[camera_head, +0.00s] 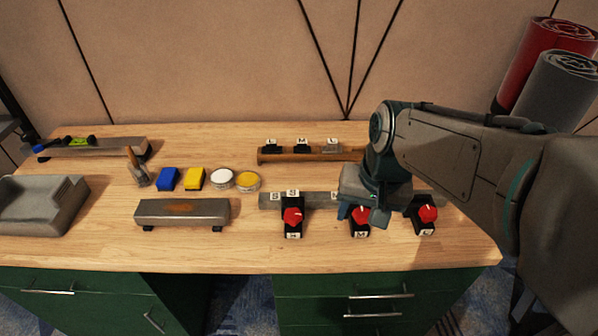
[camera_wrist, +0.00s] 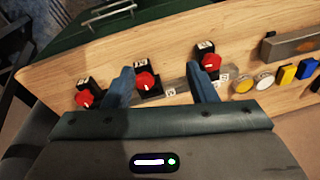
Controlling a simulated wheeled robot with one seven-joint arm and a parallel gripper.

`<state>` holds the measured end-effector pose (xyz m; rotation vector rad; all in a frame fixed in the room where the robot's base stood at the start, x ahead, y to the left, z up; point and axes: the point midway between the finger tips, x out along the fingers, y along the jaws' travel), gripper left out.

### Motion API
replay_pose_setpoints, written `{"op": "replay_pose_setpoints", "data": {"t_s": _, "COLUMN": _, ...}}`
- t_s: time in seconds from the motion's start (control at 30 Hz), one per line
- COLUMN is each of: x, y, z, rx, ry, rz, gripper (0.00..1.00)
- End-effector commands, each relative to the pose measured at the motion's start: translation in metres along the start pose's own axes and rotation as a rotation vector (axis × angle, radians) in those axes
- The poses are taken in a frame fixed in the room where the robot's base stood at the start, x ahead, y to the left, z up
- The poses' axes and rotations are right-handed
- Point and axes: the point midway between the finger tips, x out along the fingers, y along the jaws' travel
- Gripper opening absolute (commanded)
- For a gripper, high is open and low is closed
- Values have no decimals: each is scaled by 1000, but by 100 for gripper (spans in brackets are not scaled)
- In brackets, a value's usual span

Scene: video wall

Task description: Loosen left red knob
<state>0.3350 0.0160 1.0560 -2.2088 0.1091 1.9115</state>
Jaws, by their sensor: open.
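Three red knobs on black blocks stand in a row near the table's front. The left red knob (camera_head: 293,216) is uncovered in the head view and appears as the rightmost knob (camera_wrist: 211,62) in the wrist view. My gripper (camera_head: 360,211) points down above the middle red knob (camera_head: 361,215), to the right of the left one. In the wrist view my gripper (camera_wrist: 160,68) is open and empty. The middle knob (camera_wrist: 145,80) shows between its fingers, nearer one finger; contact cannot be told. The left knob lies just outside the other finger.
The right red knob (camera_head: 428,214) stands beyond my gripper. A metal rail (camera_head: 268,200) runs behind the knobs, partly hidden by my arm. A wooden rack (camera_head: 285,156) is farther back. Left are a metal block (camera_head: 182,210), white jar (camera_head: 221,178) and yellow jar (camera_head: 247,181).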

Motion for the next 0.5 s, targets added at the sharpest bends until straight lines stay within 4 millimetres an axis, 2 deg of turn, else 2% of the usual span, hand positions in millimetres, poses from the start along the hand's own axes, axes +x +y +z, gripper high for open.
{"op": "replay_pose_setpoints", "data": {"t_s": 0.03, "x": 1, "y": -7, "z": -15, "rx": 63, "ry": -40, "rz": -13, "gripper": 52}}
{"op": "replay_pose_setpoints", "data": {"t_s": 0.27, "x": 15, "y": -41, "z": -77, "rx": 378, "ry": -211, "rz": -50, "gripper": 52}}
{"op": "replay_pose_setpoints", "data": {"t_s": 0.5, "x": 46, "y": -78, "z": -130, "rx": 651, "ry": -364, "rz": -30, "gripper": 52}}
